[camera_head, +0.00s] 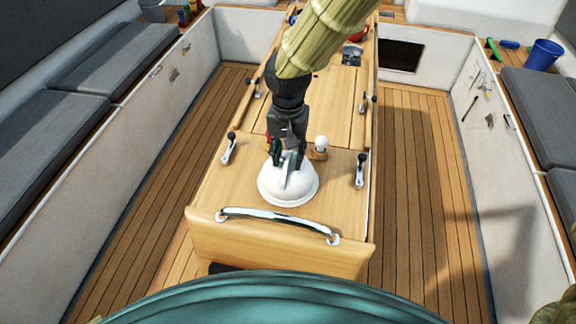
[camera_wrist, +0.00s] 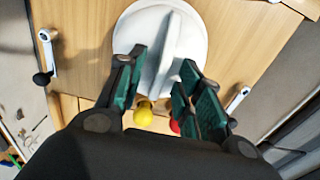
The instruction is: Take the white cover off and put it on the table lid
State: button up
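The white cover (camera_head: 290,190) is a round dome with an upright fin-shaped handle, sitting on the near part of the wooden table (camera_head: 235,185). My gripper (camera_head: 287,160) is directly above it, pointing down. In the wrist view, the cover (camera_wrist: 195,38) is at the top and its fin stands between the two green-padded fingers of my gripper (camera_wrist: 163,62). The fingers are apart, with a gap visible beside the fin, so the gripper looks open around it. A wooden lid panel (camera_head: 330,100) of the table lies farther back, partly hidden by my arm.
A white ball (camera_head: 321,143) on a wooden piece stands just behind the cover. Metal levers (camera_head: 360,171) flank it, and a chrome handrail (camera_head: 280,221) runs along the near edge. The wrist view shows a yellow ball (camera_wrist: 144,113) and a red thing (camera_wrist: 175,127) near the fingers.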

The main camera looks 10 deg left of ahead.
grip_shut()
dwell(0.4)
